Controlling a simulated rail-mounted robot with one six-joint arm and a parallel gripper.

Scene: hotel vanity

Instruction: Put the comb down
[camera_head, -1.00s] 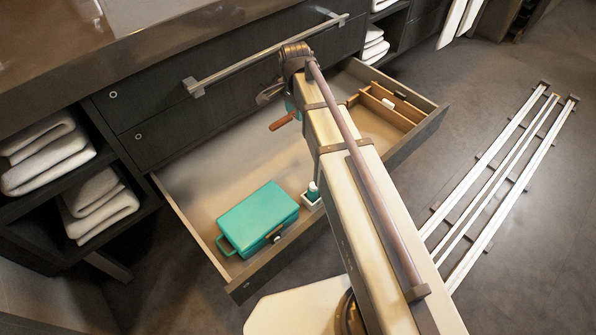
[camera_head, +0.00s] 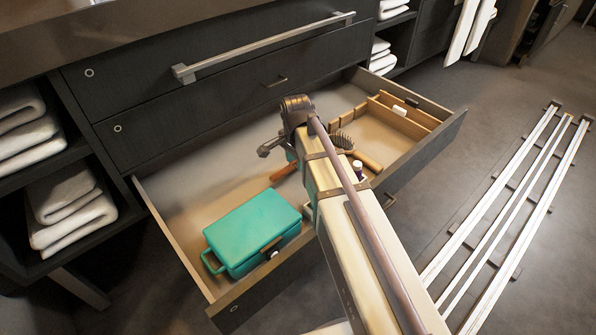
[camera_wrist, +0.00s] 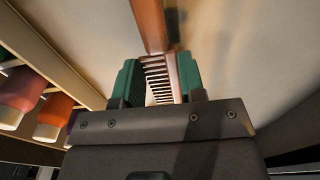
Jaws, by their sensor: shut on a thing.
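The comb has a reddish-brown handle (camera_head: 285,172) and fine teeth, seen close up in the wrist view (camera_wrist: 160,75). My gripper (camera_wrist: 158,84) is shut on it, with green fingertips on both sides of the toothed part and the handle extending away. In the head view the comb is over or in the open drawer (camera_head: 185,195), behind the teal box. My arm covers most of the gripper there. I cannot tell whether the comb touches the drawer floor.
The teal box (camera_head: 253,232) stands at the drawer's front left. A hairbrush (camera_head: 368,160) and small bottle (camera_head: 358,169) are right of my arm. A wooden divided tray (camera_head: 402,117) fills the right end. Colourful capped bottles (camera_wrist: 57,108) line the wrist view's left.

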